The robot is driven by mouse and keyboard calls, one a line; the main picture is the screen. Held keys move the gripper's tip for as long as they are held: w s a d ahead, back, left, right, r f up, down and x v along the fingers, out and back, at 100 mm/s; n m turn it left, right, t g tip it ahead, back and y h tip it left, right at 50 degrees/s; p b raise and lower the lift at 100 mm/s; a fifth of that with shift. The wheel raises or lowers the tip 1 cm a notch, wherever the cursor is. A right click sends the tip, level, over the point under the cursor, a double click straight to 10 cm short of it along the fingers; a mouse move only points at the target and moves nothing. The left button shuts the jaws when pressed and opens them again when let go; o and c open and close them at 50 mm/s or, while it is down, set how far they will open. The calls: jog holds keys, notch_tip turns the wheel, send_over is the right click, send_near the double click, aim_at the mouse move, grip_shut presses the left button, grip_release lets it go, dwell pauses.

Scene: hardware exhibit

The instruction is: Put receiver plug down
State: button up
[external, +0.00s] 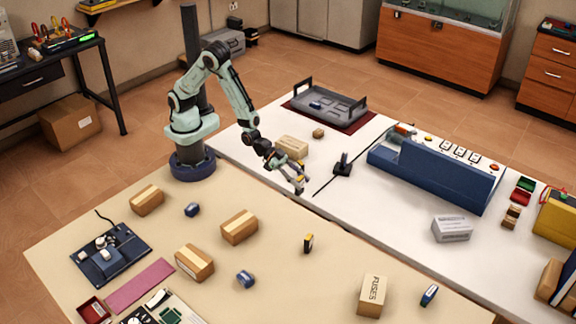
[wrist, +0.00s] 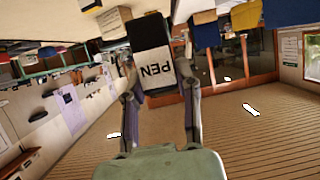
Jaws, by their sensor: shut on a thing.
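My gripper (external: 298,181) is above the seam between the beige table and the white counter, in the middle of the external view. In the wrist view my gripper (wrist: 160,85) is shut on a dark block with a white label reading "PEN", which I take as the receiver plug (wrist: 152,60). It sits between the two fingers. In the external view the plug is small and mostly hidden by the fingers. I cannot tell whether it touches the surface.
A dark upright stand (external: 343,166) is just right of my gripper, and a cardboard box (external: 291,147) is behind it. A small black-and-yellow block (external: 308,243) stands nearer the front. A grey tray (external: 325,103) lies at the back. Bare table lies between the boxes.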

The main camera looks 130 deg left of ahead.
aim_at(299, 178)
notch_tip(299, 178, up, 10)
jog(key=shift+f, duration=0.1)
jog(key=s+a+f+n+g+y, duration=0.3)
jog(key=s+a+f+n+y, duration=0.4)
jog(key=s+a, duration=0.2)
jog(key=s+a+r+n+g+y, duration=0.3)
jog(key=s+a+r+n+g, duration=0.1)
jog(key=s+n+g, duration=0.15)
jog(key=s+a+r+n+g+y, duration=0.3)
jog(key=s+a+n+g, duration=0.15)
jog(key=s, duration=0.25)
jog(key=shift+s+d+f, duration=0.15)
jog(key=shift+f, duration=5.05)
jog(key=shift+s+d+f, duration=0.1)
jog(key=shift+d+f, duration=0.05)
jog(key=shift+f, duration=5)
jog(key=shift+f, duration=0.1)
